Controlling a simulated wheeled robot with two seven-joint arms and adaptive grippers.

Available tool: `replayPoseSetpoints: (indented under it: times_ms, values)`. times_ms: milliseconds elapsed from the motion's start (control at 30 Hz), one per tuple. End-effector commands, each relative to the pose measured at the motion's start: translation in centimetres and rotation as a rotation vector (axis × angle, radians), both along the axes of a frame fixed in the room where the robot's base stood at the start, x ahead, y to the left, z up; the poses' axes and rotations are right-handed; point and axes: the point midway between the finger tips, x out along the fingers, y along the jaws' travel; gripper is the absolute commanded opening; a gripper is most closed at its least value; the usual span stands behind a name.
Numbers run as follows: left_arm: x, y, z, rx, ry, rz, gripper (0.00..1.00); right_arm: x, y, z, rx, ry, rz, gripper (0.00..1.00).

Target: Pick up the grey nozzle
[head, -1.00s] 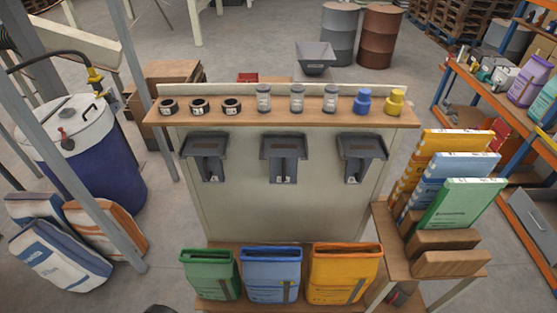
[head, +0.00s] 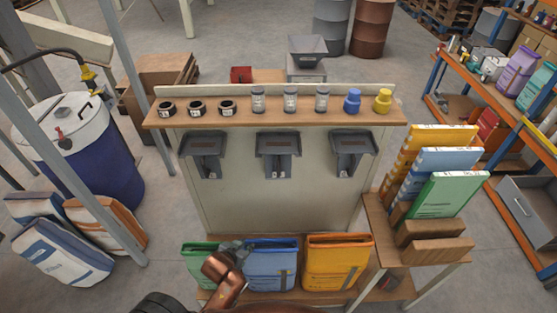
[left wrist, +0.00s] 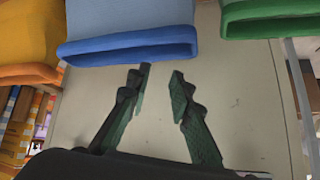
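Three grey bottle-like pieces (head: 290,99) with pale labels stand upright mid-shelf, followed by a blue nozzle-shaped piece (head: 352,101) and a yellow one (head: 383,101). I cannot tell which grey piece is the nozzle. My left gripper (head: 248,248) is low in the head view, in front of the green and blue sacks, well below the shelf. In the left wrist view its two dark fingers (left wrist: 160,75) are apart with nothing between them. The grey pieces do not show in the left wrist view. My right gripper is not in view.
The wooden shelf (head: 270,118) also holds three black rings (head: 197,107) at its left. Three grey spouts (head: 278,147) hang below it. Green (head: 196,253), blue (head: 272,268) and orange (head: 338,263) sacks stand on the lower bench. Boxes and coloured packs stand at right.

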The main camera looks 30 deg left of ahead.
Motion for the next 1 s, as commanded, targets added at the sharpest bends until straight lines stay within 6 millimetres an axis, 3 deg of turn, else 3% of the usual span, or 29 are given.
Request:
replayPoseSetpoints:
  times_ms: [167, 400, 600, 767, 1000]
  values:
    - [5.1, 0.8, 3.8, 0.001, -0.197, -0.003, 0.2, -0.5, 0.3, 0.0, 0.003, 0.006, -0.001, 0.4]
    - [12.0, 0.9, 11.9, -0.024, -0.533, -0.051, 0.2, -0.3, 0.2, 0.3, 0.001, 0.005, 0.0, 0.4]
    - [15.3, 0.0, 18.7, -0.067, -0.775, -0.128, 0.2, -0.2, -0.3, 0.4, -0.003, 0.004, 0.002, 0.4]
    - [16.5, -0.5, 20.5, -0.084, -0.841, -0.155, 0.2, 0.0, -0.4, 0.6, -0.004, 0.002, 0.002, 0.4]
    - [19.0, -0.7, 20.8, -0.084, -0.843, -0.156, 0.2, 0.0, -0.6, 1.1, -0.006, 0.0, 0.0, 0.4]
